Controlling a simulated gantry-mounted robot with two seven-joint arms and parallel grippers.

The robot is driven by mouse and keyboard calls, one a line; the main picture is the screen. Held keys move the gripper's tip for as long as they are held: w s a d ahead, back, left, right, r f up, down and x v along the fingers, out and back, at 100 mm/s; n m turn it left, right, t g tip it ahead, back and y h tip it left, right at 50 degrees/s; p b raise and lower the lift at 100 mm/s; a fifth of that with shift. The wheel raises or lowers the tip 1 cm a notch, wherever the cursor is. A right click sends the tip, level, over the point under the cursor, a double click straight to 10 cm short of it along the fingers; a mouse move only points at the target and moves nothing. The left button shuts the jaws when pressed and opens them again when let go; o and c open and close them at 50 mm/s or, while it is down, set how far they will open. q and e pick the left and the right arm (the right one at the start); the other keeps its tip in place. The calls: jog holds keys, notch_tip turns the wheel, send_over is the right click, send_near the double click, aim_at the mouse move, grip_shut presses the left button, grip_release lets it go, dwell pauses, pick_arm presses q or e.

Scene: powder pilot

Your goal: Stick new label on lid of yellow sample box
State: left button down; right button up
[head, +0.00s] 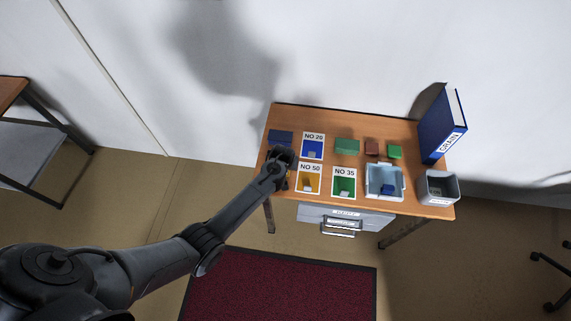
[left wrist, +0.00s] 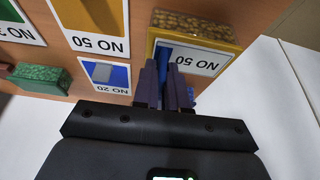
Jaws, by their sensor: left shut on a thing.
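The yellow sample box (left wrist: 196,26) shows in the left wrist view, with yellow-brown grains along its far side. A white label reading NO 50 (left wrist: 200,60) lies over its lid area, upside down in that view. My left gripper (left wrist: 165,88) is shut on a narrow blue piece (left wrist: 163,56) whose far end meets the label. I cannot tell whether the label lies flush on the lid. In the head view, my left gripper (head: 281,166) is over the table's left end and hides the box. My right gripper is not in view.
NO 50 (head: 308,190), NO 20 (head: 312,137) and NO 35 (head: 344,171) cards lie close to the gripper. A dark blue item (head: 280,138) sits behind it.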

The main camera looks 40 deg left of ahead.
pick_arm(q)
jog(key=shift+f, duration=0.1)
dwell(0.3)
jog(key=c, duration=1.1)
grip_release()
notch_tip(320, 180, up, 6)
jog(key=p, duration=0.6)
jog(key=shift+s+d+r+p, duration=0.1)
jog(key=shift+s+r+p, duration=0.2)
jog(key=shift+r+p, duration=0.05)
jog(key=s+d+r+m+p, duration=0.2)
jog(key=s+d+r+p, duration=0.1)
jog(key=s+r, duration=0.6)
jog(key=s+d+r+m+h+p, duration=0.1)
jog(key=s+d+r+m+p, duration=0.2)
jog(key=s+r, duration=0.7)
jog(key=s+d+r+m+h+p, duration=0.1)
jog(key=s+d+r+p, duration=0.3)
jog(key=s+r, duration=0.5)
jog(key=shift+s+d+r+m+p, duration=0.25)
jog(key=shift+s+m+p, duration=0.1)
jog(key=shift+s+m, duration=0.6)
